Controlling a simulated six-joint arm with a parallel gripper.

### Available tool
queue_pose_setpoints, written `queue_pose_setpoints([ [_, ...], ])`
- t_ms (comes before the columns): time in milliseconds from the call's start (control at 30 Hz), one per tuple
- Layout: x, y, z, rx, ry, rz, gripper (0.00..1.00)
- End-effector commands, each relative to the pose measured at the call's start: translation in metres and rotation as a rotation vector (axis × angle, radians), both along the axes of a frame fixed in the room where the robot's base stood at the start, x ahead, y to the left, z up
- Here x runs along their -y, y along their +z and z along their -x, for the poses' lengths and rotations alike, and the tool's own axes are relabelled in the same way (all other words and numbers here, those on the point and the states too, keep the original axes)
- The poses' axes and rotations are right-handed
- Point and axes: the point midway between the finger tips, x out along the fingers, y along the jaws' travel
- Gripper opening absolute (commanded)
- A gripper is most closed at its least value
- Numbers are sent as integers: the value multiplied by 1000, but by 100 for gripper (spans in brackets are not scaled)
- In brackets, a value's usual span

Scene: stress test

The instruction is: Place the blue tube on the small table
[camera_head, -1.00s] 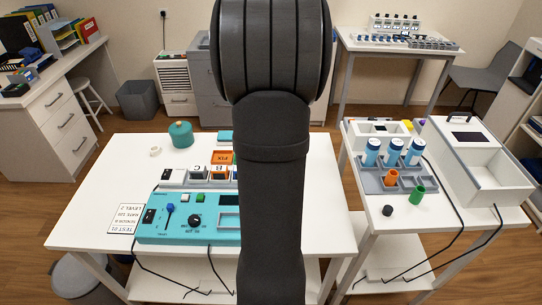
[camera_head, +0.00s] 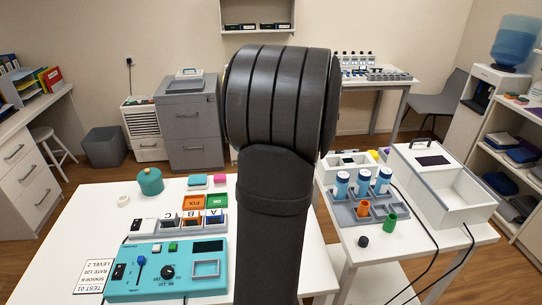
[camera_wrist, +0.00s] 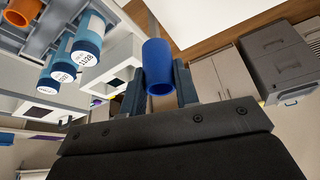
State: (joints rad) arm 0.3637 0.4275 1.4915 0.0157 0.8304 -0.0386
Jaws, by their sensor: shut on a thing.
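In the head view my dark arm hides both the tube and my gripper. The small white table (camera_head: 398,252) stands at the right in the head view. On it is a grey rack (camera_head: 342,213) with blue-and-white capped tubes (camera_head: 362,181) and an orange tube (camera_head: 363,209).
A white open box (camera_head: 468,206) fills the small table's right side; cables hang over its edge. The larger white table (camera_head: 75,235) at left holds a teal control box (camera_head: 168,270), labelled blocks and a green pot (camera_head: 150,182). The small table's front strip has bare room.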

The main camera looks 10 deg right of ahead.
Motion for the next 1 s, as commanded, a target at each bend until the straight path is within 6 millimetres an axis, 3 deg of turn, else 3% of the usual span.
queue_pose_setpoints([
  [33,28,-1,4,0,-43,0,3],
  [300,155,-1,42,0,-238,0,3],
  [500,231,-2,80,1,-359,1,3],
  [800,287,-3,119,1,-453,0,3],
  [1000,287,-32,119,-1,-453,-1,3],
])
